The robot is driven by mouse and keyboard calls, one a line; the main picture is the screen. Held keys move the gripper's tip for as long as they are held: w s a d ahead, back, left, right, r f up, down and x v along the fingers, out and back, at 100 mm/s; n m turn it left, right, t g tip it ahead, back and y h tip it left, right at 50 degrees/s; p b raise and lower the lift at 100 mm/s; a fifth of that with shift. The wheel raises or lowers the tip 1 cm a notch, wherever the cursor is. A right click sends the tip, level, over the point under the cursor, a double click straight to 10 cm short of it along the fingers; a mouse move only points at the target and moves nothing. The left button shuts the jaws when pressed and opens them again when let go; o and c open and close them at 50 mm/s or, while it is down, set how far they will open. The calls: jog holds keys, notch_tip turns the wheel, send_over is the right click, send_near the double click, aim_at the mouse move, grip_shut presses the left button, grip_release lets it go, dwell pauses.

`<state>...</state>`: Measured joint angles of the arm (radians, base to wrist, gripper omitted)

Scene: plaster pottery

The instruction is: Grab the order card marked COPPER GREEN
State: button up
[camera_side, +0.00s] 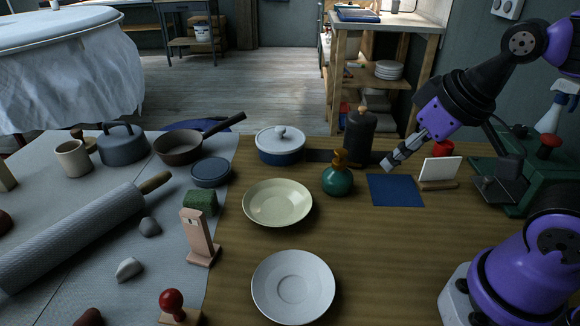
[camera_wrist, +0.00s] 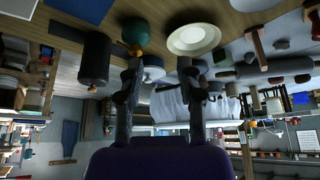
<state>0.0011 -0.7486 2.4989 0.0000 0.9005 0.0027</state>
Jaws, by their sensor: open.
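A white card (camera_side: 440,170) stands tilted in a wooden holder (camera_side: 438,185) at the right of the table. No writing on it is readable, so I cannot tell whether it is marked COPPER GREEN. A white panel that looks like this card shows at the top left corner of the wrist view (camera_wrist: 17,8). My gripper (camera_side: 391,163) is open and empty, above the table just left of the card and over the far edge of the blue mat (camera_side: 396,190). Its two fingers also show apart in the wrist view (camera_wrist: 160,66).
A green bottle (camera_side: 338,181) and a dark canister (camera_side: 358,140) stand left of my gripper. A blue pot (camera_side: 280,150), a cream plate (camera_side: 277,204) and a white plate (camera_side: 293,287) are further left. A green machine (camera_side: 522,190) stands right of the card.

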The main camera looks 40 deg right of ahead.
jog(key=m, duration=0.1)
jog(key=m+g, duration=0.6)
jog(key=m, duration=1.8)
send_over(436, 180)
notch_tip(436, 180, down, 5)
jog(key=f, duration=0.2)
jog(key=d+f, duration=0.1)
jog(key=f, duration=0.1)
jog(key=shift+f, duration=0.25)
jog(key=f, duration=0.5)
jog(key=shift+a+f, duration=0.3)
jog(key=shift+f, duration=0.1)
grip_shut()
